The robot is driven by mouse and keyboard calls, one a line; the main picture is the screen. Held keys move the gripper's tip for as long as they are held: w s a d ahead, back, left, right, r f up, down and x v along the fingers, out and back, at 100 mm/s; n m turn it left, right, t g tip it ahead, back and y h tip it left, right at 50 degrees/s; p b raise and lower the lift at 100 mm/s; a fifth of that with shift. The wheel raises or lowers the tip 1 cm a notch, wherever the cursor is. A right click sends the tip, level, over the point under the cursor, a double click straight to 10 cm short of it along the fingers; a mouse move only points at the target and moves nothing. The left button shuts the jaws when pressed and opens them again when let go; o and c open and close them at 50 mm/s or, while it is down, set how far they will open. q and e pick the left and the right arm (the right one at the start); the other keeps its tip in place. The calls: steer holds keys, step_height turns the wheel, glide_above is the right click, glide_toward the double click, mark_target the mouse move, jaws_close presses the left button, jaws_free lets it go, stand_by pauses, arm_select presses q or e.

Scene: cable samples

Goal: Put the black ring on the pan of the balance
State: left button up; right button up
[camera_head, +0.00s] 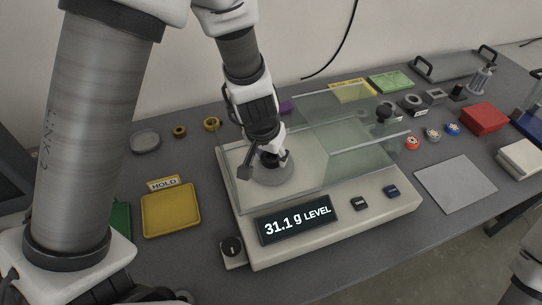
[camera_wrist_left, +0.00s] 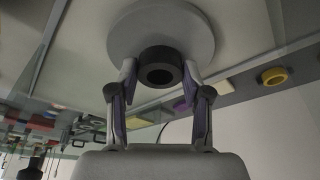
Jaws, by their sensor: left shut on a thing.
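The balance (camera_head: 325,222) stands in the middle of the table, its display reading "31.1 g LEVEL". Its round grey pan (camera_head: 274,178) is at the left of its top, and the pan also shows in the left wrist view (camera_wrist_left: 120,45). My left gripper (camera_head: 270,157) is low over the pan, pointing down. In the left wrist view, my left gripper (camera_wrist_left: 160,82) is shut on the black ring (camera_wrist_left: 160,67), with a finger on either side. The ring is at the pan, apparently resting on it. In the head view the gripper mostly hides the ring. My right gripper is out of view.
A clear sliding cover (camera_head: 365,150) sits on the balance's right part. A yellow tray (camera_head: 171,210) with a "HOLD" label lies to the left. A grey mat (camera_head: 456,184), a red box (camera_head: 485,117) and several small rings lie to the right.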

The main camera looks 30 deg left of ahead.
arm_select(q)
steer(key=shift+s+r, duration=0.1)
steer(key=shift+s, duration=0.05)
steer(key=shift+s+f+b, duration=0.2)
steer(key=shift+b, duration=0.15)
steer(key=o, duration=1.1)
steer(key=shift+w, duration=0.1)
steer(key=shift+o, duration=0.2)
steer(key=shift+w, duration=0.1)
steer(key=p+v, duration=0.8)
steer(key=v, duration=0.4)
steer(key=shift+r, duration=0.25)
